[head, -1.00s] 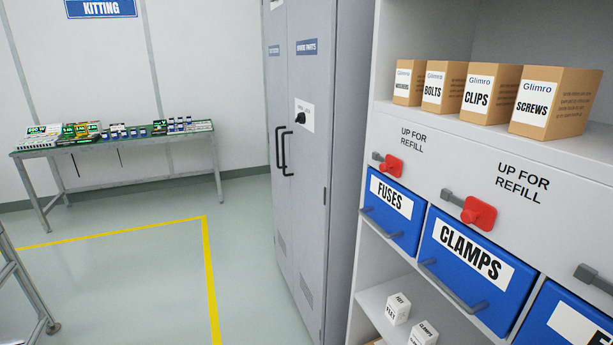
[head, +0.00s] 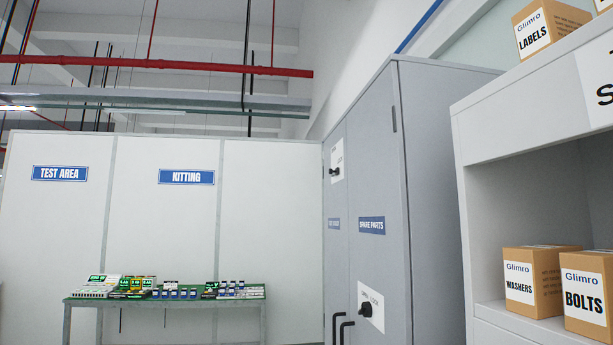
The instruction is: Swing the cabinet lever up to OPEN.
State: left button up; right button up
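The tall grey cabinet (head: 436,165) stands right of centre, its doors closed. A small black lever (head: 336,171) sits on a white plate (head: 338,155) high on its left door. A second black lever (head: 366,310) sits on another white plate (head: 375,301) lower on the right door. The print on both plates is too small to read surely, so I cannot tell which end is OPEN. Two black door handles (head: 345,331) show at the bottom edge, partly cut off. Neither of my grippers is in view.
A white shelf unit (head: 462,205) stands close on the right, with boxes marked WASHERS (head: 535,282), BOLTS (head: 588,300) and LABELS (head: 545,28). A green-topped kitting table (head: 160,301) stands at the back left. The floor is out of view.

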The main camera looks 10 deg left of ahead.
aim_at(336, 171)
jog(key=u, duration=1)
jog(key=i, duration=2.55)
jog(key=z, duration=2.9)
